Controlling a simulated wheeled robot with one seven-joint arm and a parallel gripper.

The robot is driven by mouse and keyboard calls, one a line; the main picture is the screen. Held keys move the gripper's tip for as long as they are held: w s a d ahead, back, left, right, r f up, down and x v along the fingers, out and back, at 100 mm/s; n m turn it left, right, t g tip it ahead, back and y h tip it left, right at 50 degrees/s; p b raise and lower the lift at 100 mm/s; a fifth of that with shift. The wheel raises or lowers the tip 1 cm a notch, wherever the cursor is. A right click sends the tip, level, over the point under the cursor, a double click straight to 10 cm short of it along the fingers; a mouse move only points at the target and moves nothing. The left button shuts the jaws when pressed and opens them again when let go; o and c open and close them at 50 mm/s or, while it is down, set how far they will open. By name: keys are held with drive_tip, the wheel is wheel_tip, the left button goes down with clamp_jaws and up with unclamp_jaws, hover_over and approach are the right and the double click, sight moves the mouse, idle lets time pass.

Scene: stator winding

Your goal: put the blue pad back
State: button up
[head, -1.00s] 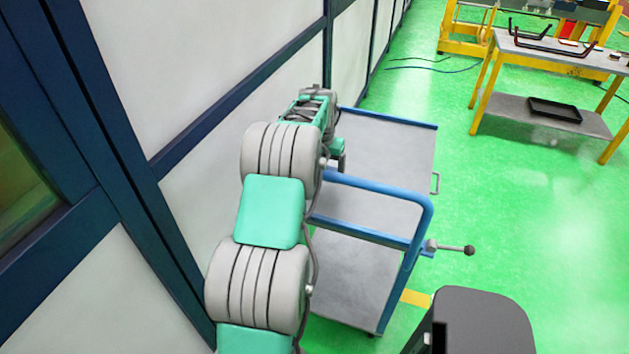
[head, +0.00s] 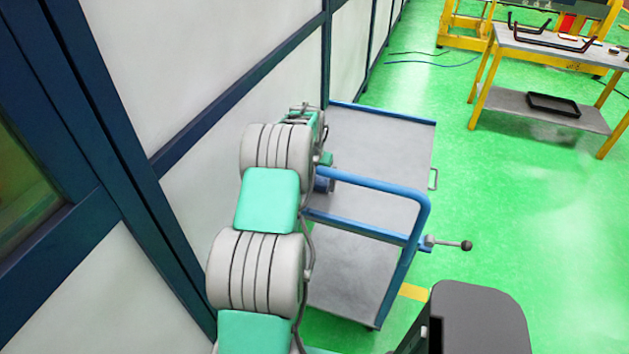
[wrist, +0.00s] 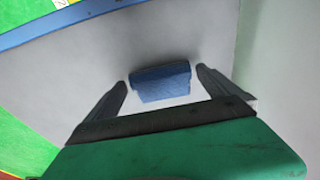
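The blue pad (wrist: 161,84) shows in the wrist view on the grey top of the blue-framed cart (head: 385,150). It lies between the two fingertips of my gripper (wrist: 162,82). The fingers are spread, one on each side of the pad, with a narrow gap at each side. The gripper is open, and I cannot tell its exact height over the cart top. In the head view my arm hides most of the gripper, and I cannot clearly make out the pad there.
The cart's blue handle (head: 385,188) rises at its near end, and the white wall panels (head: 240,130) stand close on the left. The rest of the cart top looks bare. A yellow-legged table (head: 560,52) with a black tray (head: 554,105) stands at the far right. Green floor lies between.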

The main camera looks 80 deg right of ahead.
wheel_tip(320, 180, up, 12)
drive_tip(key=a+b, duration=0.1)
drive_tip(key=b, duration=0.1)
drive_tip(key=shift+a, duration=0.4)
drive_tip(key=shift+w, duration=0.1)
